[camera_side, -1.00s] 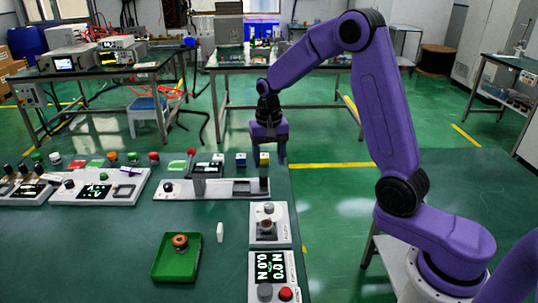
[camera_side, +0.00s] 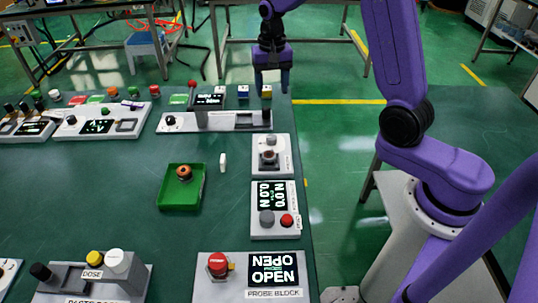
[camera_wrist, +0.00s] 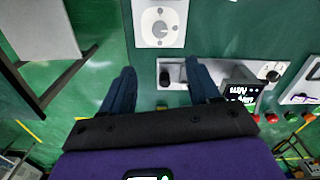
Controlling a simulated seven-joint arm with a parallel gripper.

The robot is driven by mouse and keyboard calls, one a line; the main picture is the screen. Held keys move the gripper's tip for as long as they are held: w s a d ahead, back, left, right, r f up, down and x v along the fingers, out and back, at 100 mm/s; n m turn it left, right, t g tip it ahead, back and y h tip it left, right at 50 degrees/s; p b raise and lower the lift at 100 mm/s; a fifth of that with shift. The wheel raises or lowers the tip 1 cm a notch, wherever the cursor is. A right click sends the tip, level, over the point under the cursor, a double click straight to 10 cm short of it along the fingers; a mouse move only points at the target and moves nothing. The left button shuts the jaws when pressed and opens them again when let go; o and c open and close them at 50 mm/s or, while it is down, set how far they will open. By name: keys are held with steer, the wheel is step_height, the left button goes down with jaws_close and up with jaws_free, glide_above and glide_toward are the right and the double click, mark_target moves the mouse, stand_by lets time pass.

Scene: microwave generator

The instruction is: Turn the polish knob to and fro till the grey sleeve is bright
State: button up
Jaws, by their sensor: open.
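My gripper (camera_side: 271,82) is open and empty, hanging past the far edge of the bench in the side view. Its two fingers stand well apart in the wrist view (camera_wrist: 160,70). A small white unit (camera_side: 285,168) near the bench's right edge carries a grey knob (camera_side: 271,141) and a brownish round part behind which little shows. In the wrist view this unit (camera_wrist: 142,38) is ahead of the fingers, with a dark knob (camera_wrist: 159,29) on a pale disc. Its label is too small to read. I cannot tell for sure which part is the grey sleeve.
A display box (camera_side: 258,231) with a red button is on the near side. A green tray (camera_side: 170,199) holds an orange-brown ring (camera_side: 184,173). A PROBE BLOCK panel (camera_side: 225,290) stands nearest.

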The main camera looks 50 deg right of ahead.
mark_target(271, 137)
step_height(271, 137, down, 17)
steer(key=shift+f, duration=0.15)
stand_by(0.7)
steer(key=shift+c, duration=0.2)
steer(key=c, duration=1)
